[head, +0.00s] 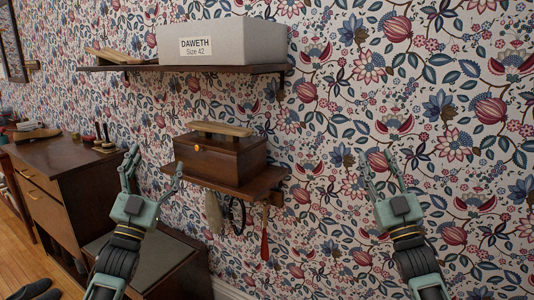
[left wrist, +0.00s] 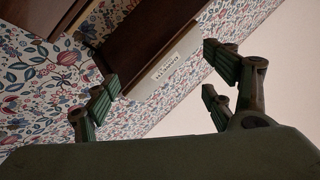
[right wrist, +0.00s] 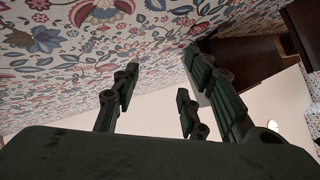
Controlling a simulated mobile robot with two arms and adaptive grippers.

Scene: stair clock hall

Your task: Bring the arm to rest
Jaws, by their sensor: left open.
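My left gripper (head: 153,168) is raised with its fingers pointing up, in front of the wall and just left of the wooden box on the lower shelf. Its fingers are spread and empty, and they also stand apart in the left wrist view (left wrist: 160,85). My right gripper (head: 379,166) is raised in front of bare wallpaper at the right, fingers up. Its fingers stand apart with nothing between them in the right wrist view (right wrist: 158,90). I cannot tell whether the left fingertips touch the box.
A brown wooden box (head: 222,160) sits on a small wall shelf (head: 255,188) with brushes and a red shoehorn (head: 265,235) hanging below. A higher shelf (head: 130,68) holds a grey box labelled DAWETH (head: 235,42). A wooden cabinet (head: 65,175) stands left. The right-hand wall is clear.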

